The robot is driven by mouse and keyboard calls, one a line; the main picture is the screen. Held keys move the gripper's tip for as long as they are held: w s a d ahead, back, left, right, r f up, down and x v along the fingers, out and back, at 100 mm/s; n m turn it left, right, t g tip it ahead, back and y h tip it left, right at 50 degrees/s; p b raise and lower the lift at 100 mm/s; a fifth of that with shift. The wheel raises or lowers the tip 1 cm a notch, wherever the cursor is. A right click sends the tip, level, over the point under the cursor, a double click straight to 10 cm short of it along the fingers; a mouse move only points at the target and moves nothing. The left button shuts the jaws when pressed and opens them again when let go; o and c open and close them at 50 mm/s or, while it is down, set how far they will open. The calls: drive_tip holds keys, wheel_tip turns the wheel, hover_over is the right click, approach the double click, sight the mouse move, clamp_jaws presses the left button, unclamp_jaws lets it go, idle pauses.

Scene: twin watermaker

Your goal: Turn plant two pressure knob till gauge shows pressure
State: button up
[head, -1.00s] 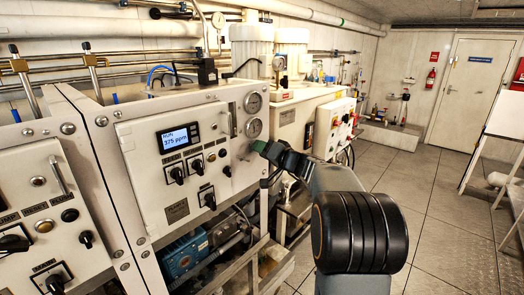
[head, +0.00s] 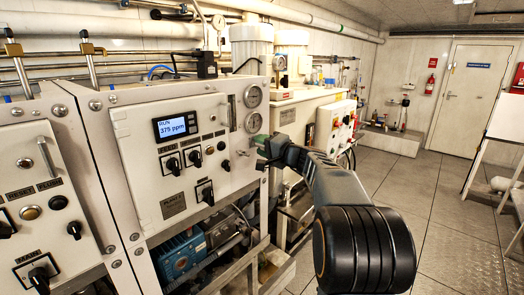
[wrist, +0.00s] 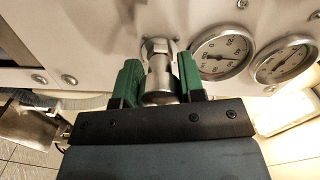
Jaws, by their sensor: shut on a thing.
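The plant two panel (head: 142,155) is a white upright box labelled PLANT 2, with a lit display (head: 175,126) reading 379 ppm. Two round gauges (head: 253,96) (head: 254,122) sit at its right edge; their needles are too small to read there. My gripper (head: 262,142) is at the panel's right edge, just below the gauges. In the wrist view, my gripper's green fingers (wrist: 160,84) are shut on the silver metal pressure knob (wrist: 158,73), one on each side. Both gauges (wrist: 222,52) (wrist: 287,61) show beside it, but their needles are unclear.
Black rotary switches (head: 172,165) sit on the panel left of my gripper. A blue pump (head: 181,253) and pipes lie below in the open frame. A second white unit (head: 305,105) stands behind my arm. Floor (head: 440,215) is clear on the right.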

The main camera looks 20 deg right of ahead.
drive_tip(key=shift+m, duration=0.6)
drive_tip(key=o, duration=0.9)
drive_tip(key=b+v, duration=0.3)
drive_tip(key=v, duration=1.1)
